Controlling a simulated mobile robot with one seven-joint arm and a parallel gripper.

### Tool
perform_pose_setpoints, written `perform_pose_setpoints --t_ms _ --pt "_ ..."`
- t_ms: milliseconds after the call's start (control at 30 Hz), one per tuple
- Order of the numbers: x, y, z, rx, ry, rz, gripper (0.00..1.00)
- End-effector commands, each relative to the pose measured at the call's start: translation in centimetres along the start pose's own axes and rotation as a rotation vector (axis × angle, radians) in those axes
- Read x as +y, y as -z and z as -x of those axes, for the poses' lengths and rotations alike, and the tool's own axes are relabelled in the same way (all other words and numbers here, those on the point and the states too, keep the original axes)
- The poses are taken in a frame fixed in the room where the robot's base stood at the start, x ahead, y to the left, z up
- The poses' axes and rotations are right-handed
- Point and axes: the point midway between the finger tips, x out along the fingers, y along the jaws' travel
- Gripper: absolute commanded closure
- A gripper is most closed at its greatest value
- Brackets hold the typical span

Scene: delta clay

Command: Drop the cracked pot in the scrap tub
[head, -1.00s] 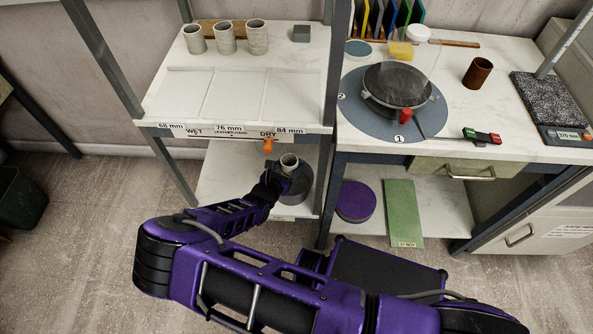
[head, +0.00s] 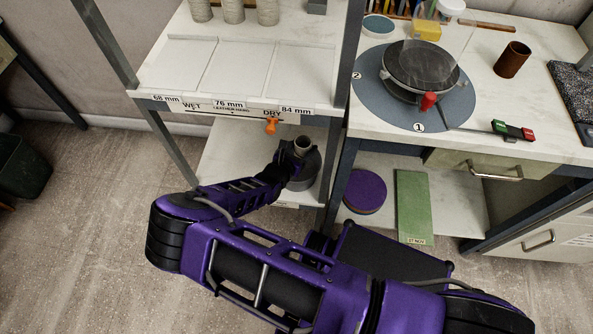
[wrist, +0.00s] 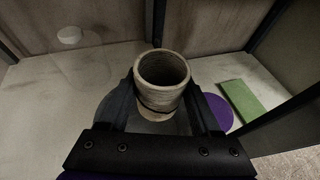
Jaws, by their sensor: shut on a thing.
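A grey-beige cylindrical pot (wrist: 162,72) is upright between the two fingers of my gripper (wrist: 161,85), which is shut on it. A dark line runs across its lower wall in the wrist view. I cannot tell whether the pot touches the tub.
A shelf post stands right of the tub. A purple disc (head: 365,191) and green slab (head: 413,205) lie on the neighbouring low shelf.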

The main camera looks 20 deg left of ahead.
Motion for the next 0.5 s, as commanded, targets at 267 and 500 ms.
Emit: perform_pose_setpoints --t_ms 267,500 --pt "0.01 0.72 -0.33 0.0 0.0 0.0 0.95" --pt "-0.01 0.72 -0.33 0.0 0.0 0.0 0.12"
